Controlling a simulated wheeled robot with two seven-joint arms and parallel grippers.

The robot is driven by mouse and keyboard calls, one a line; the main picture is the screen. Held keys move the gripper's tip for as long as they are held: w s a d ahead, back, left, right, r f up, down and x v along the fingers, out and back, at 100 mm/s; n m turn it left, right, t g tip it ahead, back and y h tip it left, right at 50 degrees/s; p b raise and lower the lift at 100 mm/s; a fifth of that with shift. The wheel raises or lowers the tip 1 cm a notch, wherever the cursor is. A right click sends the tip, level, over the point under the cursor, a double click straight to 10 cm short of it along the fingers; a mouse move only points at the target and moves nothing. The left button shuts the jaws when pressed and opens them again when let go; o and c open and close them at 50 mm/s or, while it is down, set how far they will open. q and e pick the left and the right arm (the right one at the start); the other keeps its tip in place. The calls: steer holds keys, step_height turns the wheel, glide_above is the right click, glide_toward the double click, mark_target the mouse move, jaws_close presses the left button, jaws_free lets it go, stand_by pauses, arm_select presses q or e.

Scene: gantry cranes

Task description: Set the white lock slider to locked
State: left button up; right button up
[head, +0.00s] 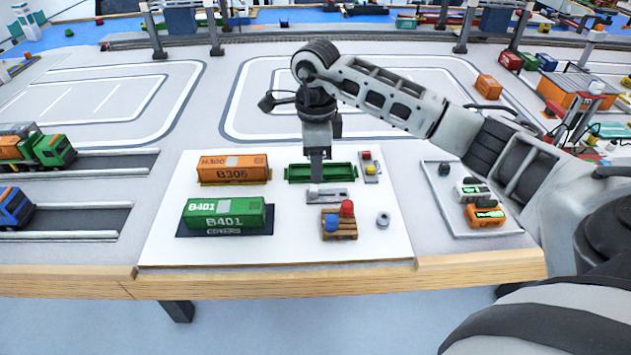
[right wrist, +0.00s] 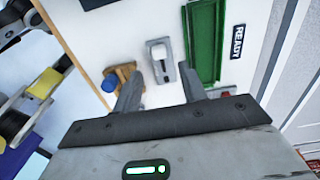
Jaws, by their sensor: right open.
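The white lock slider (head: 313,193) sits at the left part of its grey base plate (head: 334,196), on the white board. In the right wrist view the white slider (right wrist: 159,52) is near the upper end of the grey plate (right wrist: 164,73). My right gripper (head: 317,178) points down just behind the slider plate, in front of the green tray. It is open and empty. In the right wrist view its two fingers (right wrist: 160,88) stand apart, below the plate in the picture. I cannot tell whether they touch anything. My left gripper is not in view.
A green open tray (head: 340,172) lies behind the slider. A wooden pallet (head: 338,230) with red and blue knobs stands in front. Orange (head: 234,169) and green (head: 224,213) containers stand left. A grey tray (head: 455,222) with small blocks lies right.

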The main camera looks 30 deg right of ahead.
mark_target(316, 187)
step_height(316, 187, down, 6)
steer(key=shift+r, duration=0.1)
